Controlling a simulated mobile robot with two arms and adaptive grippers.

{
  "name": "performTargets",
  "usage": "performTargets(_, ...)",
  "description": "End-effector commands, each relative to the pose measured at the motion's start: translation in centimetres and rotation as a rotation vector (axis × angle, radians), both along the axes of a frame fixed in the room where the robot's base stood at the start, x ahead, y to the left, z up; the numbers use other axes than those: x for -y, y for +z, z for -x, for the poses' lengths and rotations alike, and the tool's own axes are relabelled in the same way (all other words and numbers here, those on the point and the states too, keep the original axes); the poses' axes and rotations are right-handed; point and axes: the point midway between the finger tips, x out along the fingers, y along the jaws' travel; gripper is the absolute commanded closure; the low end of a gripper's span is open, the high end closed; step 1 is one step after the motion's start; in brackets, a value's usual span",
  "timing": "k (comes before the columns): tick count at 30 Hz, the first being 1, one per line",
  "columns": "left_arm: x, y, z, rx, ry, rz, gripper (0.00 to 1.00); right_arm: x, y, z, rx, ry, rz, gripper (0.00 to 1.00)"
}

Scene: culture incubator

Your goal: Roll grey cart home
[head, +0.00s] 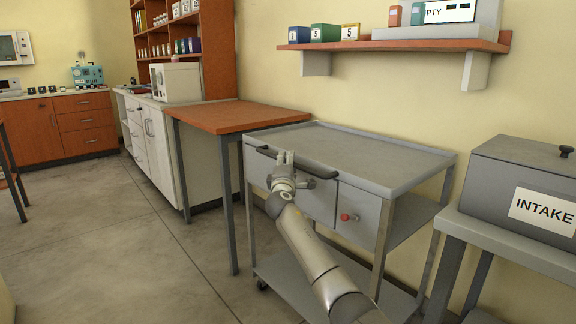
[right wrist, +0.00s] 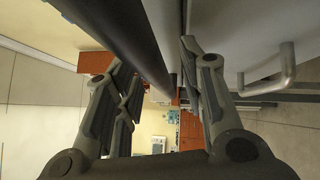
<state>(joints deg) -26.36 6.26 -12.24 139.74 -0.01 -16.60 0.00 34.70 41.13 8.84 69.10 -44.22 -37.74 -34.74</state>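The grey cart (head: 368,160) stands against the wall between the wooden-topped table and the grey bench. It has a flat, empty top, a lower shelf, a front drawer and a small front panel with a red knob (head: 348,217). A dark handle bar (head: 266,152) runs along its front edge. My right gripper (head: 286,158) is at this handle. In the right wrist view its fingers (right wrist: 158,75) are spread apart, and the dark bar (right wrist: 128,42) runs between them with visible gaps. My left gripper is not in view.
The wooden-topped table (head: 232,116) stands close at the cart's left. A grey bench (head: 480,227) with a box marked INTAKE (head: 520,180) stands at its right. A wall shelf (head: 400,46) hangs above. The floor (head: 120,235) at front left is clear.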

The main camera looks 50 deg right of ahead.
Motion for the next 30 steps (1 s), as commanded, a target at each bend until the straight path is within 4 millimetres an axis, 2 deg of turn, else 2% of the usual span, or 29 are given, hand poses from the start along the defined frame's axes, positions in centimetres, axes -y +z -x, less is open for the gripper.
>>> performTargets(8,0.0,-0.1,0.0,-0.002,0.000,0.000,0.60,-1.3,-0.3,0.6,-0.001,0.002,0.001,0.63)
performTargets(24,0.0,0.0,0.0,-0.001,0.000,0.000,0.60,-7.7,-1.4,4.8,-0.001,0.002,0.000,0.63)
performTargets(30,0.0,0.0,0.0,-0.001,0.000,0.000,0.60,-9.4,-1.6,6.0,-0.001,-0.001,0.001,0.63)
